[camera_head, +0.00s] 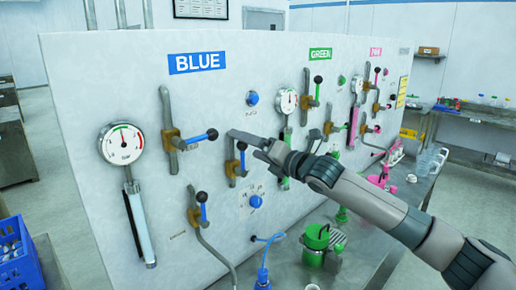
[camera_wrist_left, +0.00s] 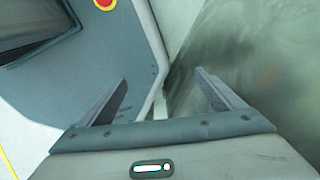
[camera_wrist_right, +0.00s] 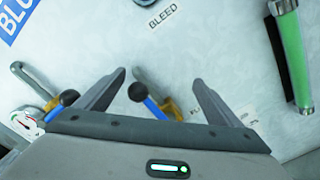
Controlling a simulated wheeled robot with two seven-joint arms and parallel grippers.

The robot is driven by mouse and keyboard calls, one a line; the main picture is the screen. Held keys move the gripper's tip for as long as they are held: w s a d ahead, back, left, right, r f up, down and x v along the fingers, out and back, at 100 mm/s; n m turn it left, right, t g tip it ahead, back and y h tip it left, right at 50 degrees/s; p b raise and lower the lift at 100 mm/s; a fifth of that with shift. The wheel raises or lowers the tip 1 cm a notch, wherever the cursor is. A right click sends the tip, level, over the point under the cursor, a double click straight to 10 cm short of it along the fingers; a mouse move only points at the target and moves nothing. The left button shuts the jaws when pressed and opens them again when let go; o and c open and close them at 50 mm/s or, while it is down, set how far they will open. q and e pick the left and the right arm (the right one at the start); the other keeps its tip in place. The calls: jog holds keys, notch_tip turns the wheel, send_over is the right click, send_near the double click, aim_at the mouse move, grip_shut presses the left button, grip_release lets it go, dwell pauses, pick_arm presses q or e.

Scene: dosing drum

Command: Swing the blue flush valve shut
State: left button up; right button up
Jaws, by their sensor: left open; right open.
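In the head view, the blue section has several levers with black knobs. The valve (camera_head: 238,168) nearest my right gripper (camera_head: 248,140) has its blue lever upright, knob just below the fingers. In the right wrist view, this blue lever (camera_wrist_right: 153,107) and its knob show between the open fingers (camera_wrist_right: 160,90); I see no contact. A label beside it is partly hidden, so I cannot confirm it reads flush. Another blue valve (camera_head: 184,139) has its lever pointing right; a lower one (camera_head: 198,212) has its lever upright. My left gripper (camera_wrist_left: 160,88) is open and empty.
A gauge (camera_head: 122,144) is on the panel's left, and a blue knob (camera_head: 256,201) below my right gripper. A green canister (camera_head: 316,239) stands on the bench under my right arm. A blue crate (camera_head: 16,255) is at lower left.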

jog(key=shift+w+d+f+p, duration=0.4)
jog(key=shift+w+d+f, duration=0.05)
jog(key=shift+w+d, duration=0.25)
jog(key=shift+w+d+f, duration=0.1)
jog(key=shift+f, duration=0.1)
